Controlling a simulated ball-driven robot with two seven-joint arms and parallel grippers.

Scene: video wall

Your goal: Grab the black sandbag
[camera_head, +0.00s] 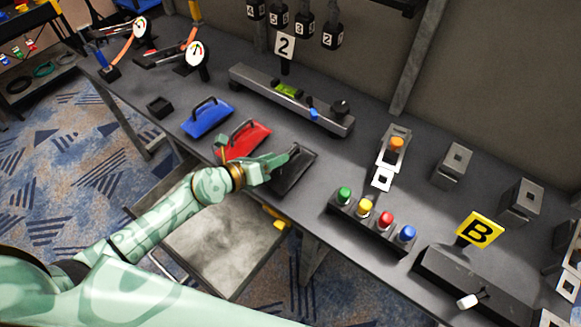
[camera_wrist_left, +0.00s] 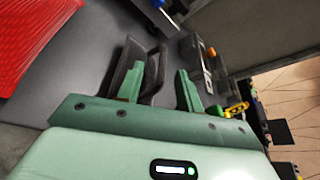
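The black sandbag (camera_head: 296,176) lies on the dark workbench, to the right of the red one. My left gripper (camera_head: 280,162) reaches over its near left part and hides some of it. In the left wrist view, the two green fingers of my left gripper (camera_wrist_left: 158,84) are apart. The black sandbag's raised handle (camera_wrist_left: 159,64) shows just beyond and between the fingertips, and the left finger overlaps part of it. I cannot tell whether a finger touches it. My right gripper is not in view.
A red sandbag (camera_head: 246,139) lies just left of my gripper, and a blue sandbag (camera_head: 207,118) lies farther left. A block of coloured buttons (camera_head: 372,219) stands to the right. A long grey rail (camera_head: 265,85) lies behind. An open drawer (camera_head: 215,238) juts out below the bench edge.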

